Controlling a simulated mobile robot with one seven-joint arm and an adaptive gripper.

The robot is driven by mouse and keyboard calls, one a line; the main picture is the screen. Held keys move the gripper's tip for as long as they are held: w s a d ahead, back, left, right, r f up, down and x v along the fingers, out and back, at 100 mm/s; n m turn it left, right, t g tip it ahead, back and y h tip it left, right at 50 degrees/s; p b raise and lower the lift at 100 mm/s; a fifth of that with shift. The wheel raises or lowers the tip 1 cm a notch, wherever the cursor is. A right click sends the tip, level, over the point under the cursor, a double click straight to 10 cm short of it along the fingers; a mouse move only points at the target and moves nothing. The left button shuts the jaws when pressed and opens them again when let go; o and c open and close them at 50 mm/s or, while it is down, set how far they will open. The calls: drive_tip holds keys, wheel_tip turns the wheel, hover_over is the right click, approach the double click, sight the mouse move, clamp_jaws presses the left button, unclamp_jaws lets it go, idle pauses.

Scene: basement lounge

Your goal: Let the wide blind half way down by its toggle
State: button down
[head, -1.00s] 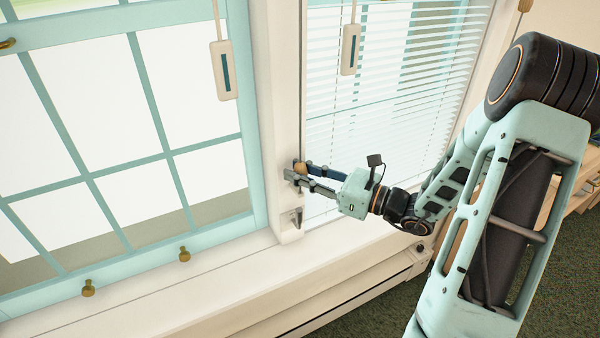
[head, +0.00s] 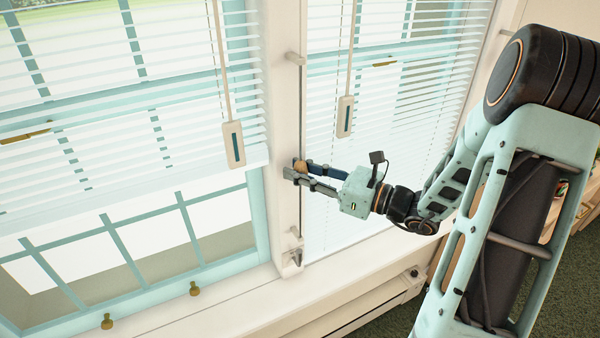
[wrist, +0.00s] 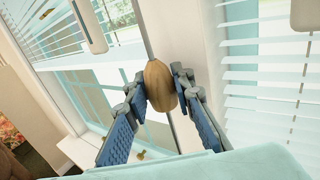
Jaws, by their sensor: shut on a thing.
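The wide blind (head: 110,125) hangs over the left window in the head view. Its bottom rail (head: 130,198) crosses the window, with bare teal-framed panes below. Its top is out of view, so I cannot tell its exact share of the window. My gripper (head: 299,171) is at the white post between the windows, shut on a wooden toggle (head: 300,166). In the wrist view, the brown toggle (wrist: 160,86) sits between my two fingers, with a dark cord line running above and below it along the post.
A cleat (head: 296,245) is low on the post (head: 283,110), and a peg (head: 295,57) is higher up. Hanging wands (head: 233,145) and (head: 345,117) dangle before the windows. A second blind (head: 390,120) covers the right window. The sill (head: 250,303) runs below.

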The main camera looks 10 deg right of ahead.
idle(0.3)
drive_tip(key=c, duration=1.9)
unclamp_jaws()
drive_tip(key=v, duration=1.2)
